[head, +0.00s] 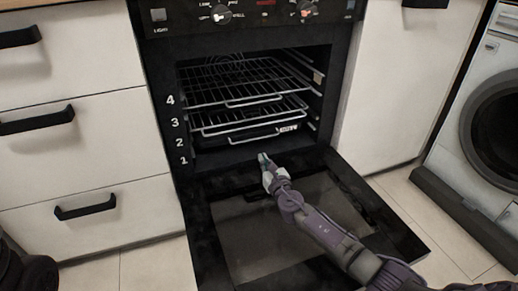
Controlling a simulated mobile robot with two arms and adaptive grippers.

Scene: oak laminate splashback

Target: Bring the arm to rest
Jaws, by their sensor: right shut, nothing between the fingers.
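My right arm comes in from the lower right of the head view, over the open oven door. Its gripper (265,160) is shut and empty, in front of the oven opening and above the inner edge of the lowered door (290,225). The oven (165,90) stands open in the middle, with wire racks (235,82) on its numbered levels and a dark tray (256,139) below them. I cannot tell whether the gripper touches the door. My left gripper is not in view.
White drawers (75,135) with black handles stand at left. A white cabinet door (395,90) is right of the oven, then a washing machine (490,130) at the far right. Tiled floor (430,210) shows free between the oven door and the washing machine.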

